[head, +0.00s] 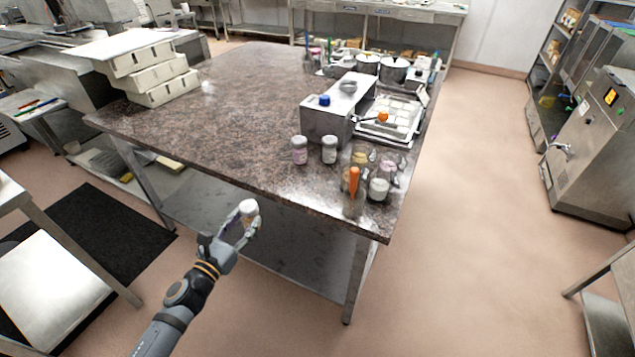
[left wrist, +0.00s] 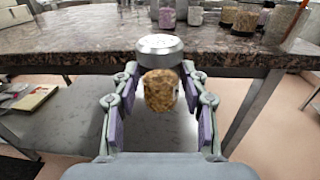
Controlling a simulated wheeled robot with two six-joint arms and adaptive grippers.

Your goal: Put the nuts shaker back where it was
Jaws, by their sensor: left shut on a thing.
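My left gripper (head: 241,226) is shut on the nuts shaker (head: 249,208), a small jar with a pale metal lid. In the left wrist view the shaker (left wrist: 160,75) is upright between the purple-padded fingers of the gripper (left wrist: 160,100), with brown nuts showing below its silvery lid. It is in front of the near edge of the stone-topped table (head: 215,140), apart from the tabletop. Two similar shakers, one pinkish (head: 299,150) and one whitish (head: 329,150), stand on the table further right. My right gripper is not in view.
A steel box (head: 325,124) and a tray (head: 392,116) stand behind the shakers. Jars and a glass with an orange-handled tool (head: 354,180) crowd the near right corner. Stacked white moulds (head: 160,80) are at the far left. The middle of the tabletop is clear.

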